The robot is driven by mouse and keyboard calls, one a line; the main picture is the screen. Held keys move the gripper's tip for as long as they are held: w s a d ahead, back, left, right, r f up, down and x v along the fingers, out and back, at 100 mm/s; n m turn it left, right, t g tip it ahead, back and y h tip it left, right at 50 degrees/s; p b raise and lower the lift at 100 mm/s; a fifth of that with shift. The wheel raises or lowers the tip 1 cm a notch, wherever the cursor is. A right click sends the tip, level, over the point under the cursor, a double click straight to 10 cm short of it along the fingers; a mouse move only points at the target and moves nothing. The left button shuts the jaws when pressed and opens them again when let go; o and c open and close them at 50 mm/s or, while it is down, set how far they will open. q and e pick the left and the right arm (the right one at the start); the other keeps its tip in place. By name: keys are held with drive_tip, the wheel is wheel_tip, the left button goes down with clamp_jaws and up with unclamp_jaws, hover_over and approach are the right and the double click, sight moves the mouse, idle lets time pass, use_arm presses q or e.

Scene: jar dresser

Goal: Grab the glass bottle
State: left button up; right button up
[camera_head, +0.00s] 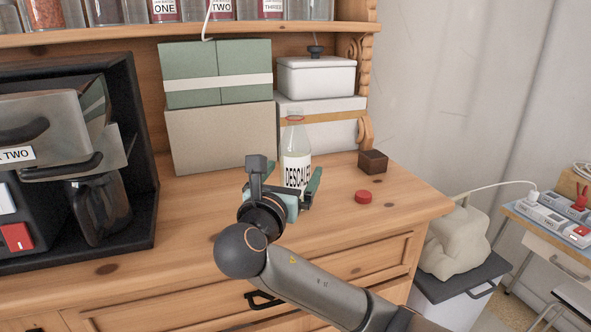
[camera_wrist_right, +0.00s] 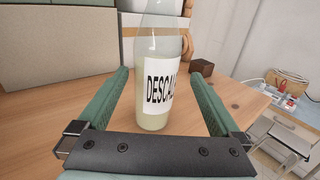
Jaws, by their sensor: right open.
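The glass bottle (camera_head: 296,158) stands upright on the wooden dresser top. It has clear glass, pale liquid and a white label with black letters, partly reading "DESCAL". My right gripper (camera_head: 301,183) is at the lower part of the bottle, with its green fingers apart. In the right wrist view the bottle (camera_wrist_right: 158,80) stands between the two open fingers, and I see gaps between it and both of them. The lower front of the bottle is partly hidden by the gripper in the head view. My left gripper is in neither view.
Stacked boxes (camera_head: 222,135) stand behind the bottle. A small dark box (camera_head: 373,162) and a red cap (camera_head: 363,197) lie to its right on the dresser top (camera_head: 410,195). A black coffee machine (camera_head: 140,150) stands at the left. A shelf with jars (camera_head: 300,28) is above.

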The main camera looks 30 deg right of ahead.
sight(299, 157)
drive_tip(key=x, duration=0.7)
drive_tip(key=shift+w+a+r, duration=0.1)
drive_tip(key=shift+w, duration=0.2)
drive_tip(key=shift+c, duration=0.4)
clamp_jaws()
drive_tip(key=shift+r, duration=0.1)
